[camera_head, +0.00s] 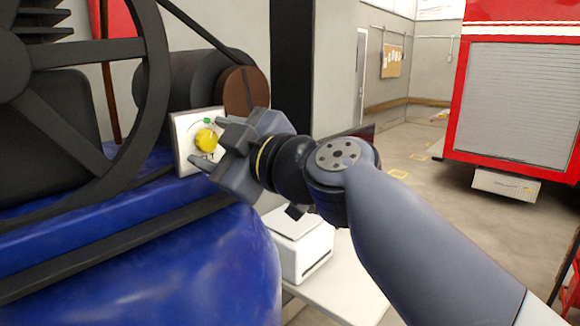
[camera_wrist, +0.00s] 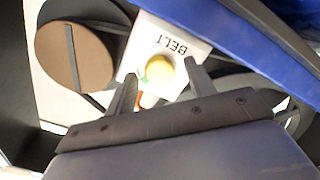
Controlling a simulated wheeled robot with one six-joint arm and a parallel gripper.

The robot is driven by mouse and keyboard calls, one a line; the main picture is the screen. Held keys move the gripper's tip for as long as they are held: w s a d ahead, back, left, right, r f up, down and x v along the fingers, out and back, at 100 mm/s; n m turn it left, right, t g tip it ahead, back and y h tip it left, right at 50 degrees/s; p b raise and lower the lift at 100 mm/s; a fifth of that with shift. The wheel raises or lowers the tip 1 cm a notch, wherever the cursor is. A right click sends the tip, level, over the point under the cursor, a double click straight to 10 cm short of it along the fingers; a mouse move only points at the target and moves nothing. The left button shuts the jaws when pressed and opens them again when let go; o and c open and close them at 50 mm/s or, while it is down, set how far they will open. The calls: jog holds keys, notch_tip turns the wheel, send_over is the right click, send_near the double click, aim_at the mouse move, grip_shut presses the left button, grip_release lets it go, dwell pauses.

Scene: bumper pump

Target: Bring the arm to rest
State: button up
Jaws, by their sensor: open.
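My gripper (camera_head: 208,150) is open in front of a white panel (camera_head: 183,132) with a yellow knob (camera_head: 206,140). A small green mark shows above the knob. In the wrist view the panel (camera_wrist: 186,30) carries the word BELT, and the yellow knob (camera_wrist: 159,67) sits between and just beyond the two fingertips of my gripper (camera_wrist: 160,72). I cannot tell whether a finger touches the knob. My arm reaches in from the lower right of the head view.
A blue machine (camera_head: 200,245) with a large dark wheel (camera_head: 158,75) fills the left. A brown disc (camera_head: 245,90) is beside the panel. A white box (camera_head: 302,248) stands on a pale table (camera_head: 345,285) below my arm. A red truck (camera_head: 455,90) stands behind right; open floor lies between.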

jog(key=shift+r+n+p, duration=0.15)
jog(key=shift+n+p, duration=0.25)
jog(key=shift+n, duration=0.1)
jog(key=b+v, duration=0.4)
jog(key=v, duration=0.4)
jog(key=shift+s+d, duration=0.1)
